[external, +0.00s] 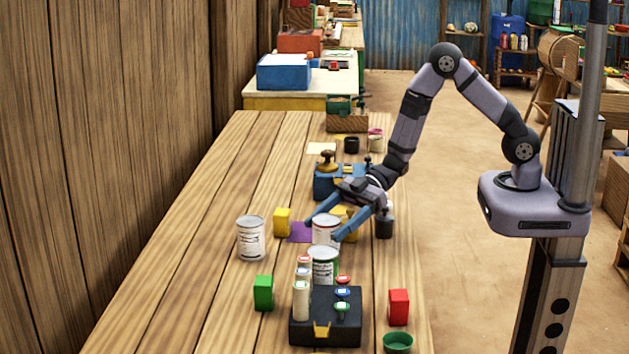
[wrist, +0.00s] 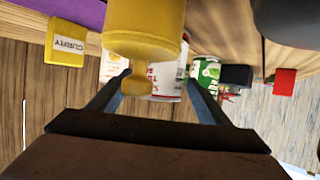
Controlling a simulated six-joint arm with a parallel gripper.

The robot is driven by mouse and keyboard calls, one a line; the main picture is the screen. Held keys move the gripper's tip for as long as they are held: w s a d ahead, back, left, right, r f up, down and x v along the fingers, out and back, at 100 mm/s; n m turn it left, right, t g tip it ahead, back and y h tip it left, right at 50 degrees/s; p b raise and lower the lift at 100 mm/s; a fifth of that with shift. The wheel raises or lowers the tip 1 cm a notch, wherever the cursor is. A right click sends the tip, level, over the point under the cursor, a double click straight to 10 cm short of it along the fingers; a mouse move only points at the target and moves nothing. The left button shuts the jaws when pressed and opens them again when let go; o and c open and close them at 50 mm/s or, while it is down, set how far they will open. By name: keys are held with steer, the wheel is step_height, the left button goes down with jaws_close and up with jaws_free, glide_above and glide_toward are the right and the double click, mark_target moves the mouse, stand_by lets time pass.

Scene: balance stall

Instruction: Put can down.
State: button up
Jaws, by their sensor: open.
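A white can with red markings (external: 325,229) stands on the wooden table between the blue fingers of my gripper (external: 322,232). The fingers are open on either side of it; whether either touches it I cannot tell. The can also shows in the wrist view (wrist: 168,82), partly hidden behind a yellow object (wrist: 145,30). A white can with a green label (external: 322,266) stands just in front of it, and it also shows in the wrist view (wrist: 205,70). Another white can (external: 251,238) stands to the left.
A purple mat (external: 300,233) lies beside a yellow box (external: 282,222). A dark holder (external: 325,325) with several small bottles stands in front, between a green box (external: 263,293) and a red box (external: 399,306). A green bowl (external: 397,342) is near the right edge. The table's left side is clear.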

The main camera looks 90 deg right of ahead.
step_height(320, 180, up, 7)
stand_by(0.4)
stand_by(0.4)
steer(key=shift+d, duration=0.1)
steer(key=s+d+m+g+h+p, duration=0.1)
steer(key=s+d+m+h+p, duration=0.15)
steer(key=d+h, duration=0.35)
steer(key=s+d+m+g+h+p, duration=0.1)
steer(key=s+d+m+h, duration=0.2)
steer(key=d, duration=0.5)
steer(key=s+f+m+g+p, duration=0.1)
steer(key=s+m+g, duration=0.2)
steer(key=s, duration=1.9)
steer(key=a+g, duration=0.1)
steer(key=g, duration=0.3)
steer(key=shift+f+g+h, duration=0.15)
steer(key=shift+g+h, duration=0.15)
